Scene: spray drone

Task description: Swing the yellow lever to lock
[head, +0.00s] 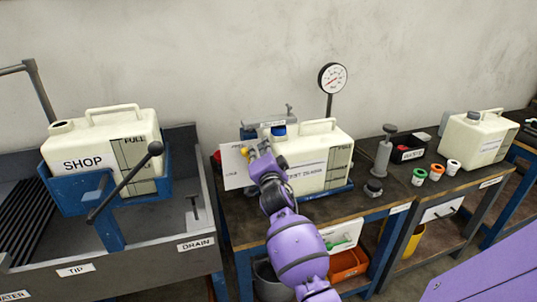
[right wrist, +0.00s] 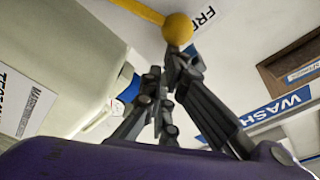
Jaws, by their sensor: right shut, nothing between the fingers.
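The yellow lever shows in the head view as a small yellow knob (head: 245,151) at the left of the middle jug, in front of a white card. In the right wrist view its yellow ball end (right wrist: 178,28) and part of its bar (right wrist: 137,9) show at the top. My right gripper (head: 260,151) reaches in from below, just right of the knob. In the right wrist view the right gripper (right wrist: 166,75) is shut and empty, its fingertips just below the ball, close to or touching it. The lever's pivot is hidden. My left gripper is out of view.
The middle cream jug (head: 320,165) stands in a blue holder on the bench, right of my gripper. A pressure gauge (head: 332,78) rises behind it. At left, a SHOP jug (head: 90,150) sits in a blue tipping cradle with a black-knobbed handle (head: 155,148). Small caps (head: 436,172) lie at right.

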